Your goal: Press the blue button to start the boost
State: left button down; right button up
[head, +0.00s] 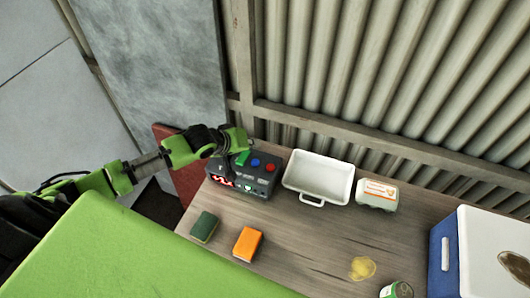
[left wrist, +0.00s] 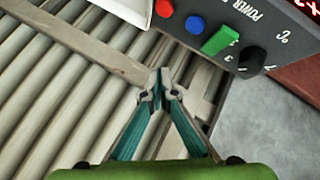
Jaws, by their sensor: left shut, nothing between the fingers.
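The blue button (head: 255,162) is round and sits on top of a dark control box (head: 243,183), between a green switch (head: 242,157) and a red button (head: 270,167). In the left wrist view the blue button (left wrist: 195,25) shows at the top, between the red button (left wrist: 164,8) and the green switch (left wrist: 220,38). My left gripper (left wrist: 160,78) is shut and empty, with its tips below the blue button in that view and apart from it. In the head view my left gripper (head: 226,141) is at the box's back left. My right gripper is not in view.
A white tray (head: 318,175) stands right of the box, with a carton (head: 377,194) beyond it. Two sponges (head: 204,227) (head: 248,244) lie in front. A yellow spill (head: 362,268), a can (head: 397,289) and a cooler (head: 443,258) are at right. A corrugated wall (head: 370,70) stands behind.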

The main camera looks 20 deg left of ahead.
pick_arm(q)
jog(key=w, duration=0.1)
jog(key=b, duration=0.6)
send_over(254, 163)
notch_tip(254, 163, down, 7)
jog(key=shift+a+f+b, duration=0.1)
jog(key=shift+f+b, duration=0.35)
jog(key=shift+f, duration=0.15)
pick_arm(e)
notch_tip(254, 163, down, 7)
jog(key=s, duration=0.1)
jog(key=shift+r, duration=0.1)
pick_arm(q)
jog(key=shift+f, duration=0.15)
dwell(0.5)
jog(key=shift+f, duration=0.3)
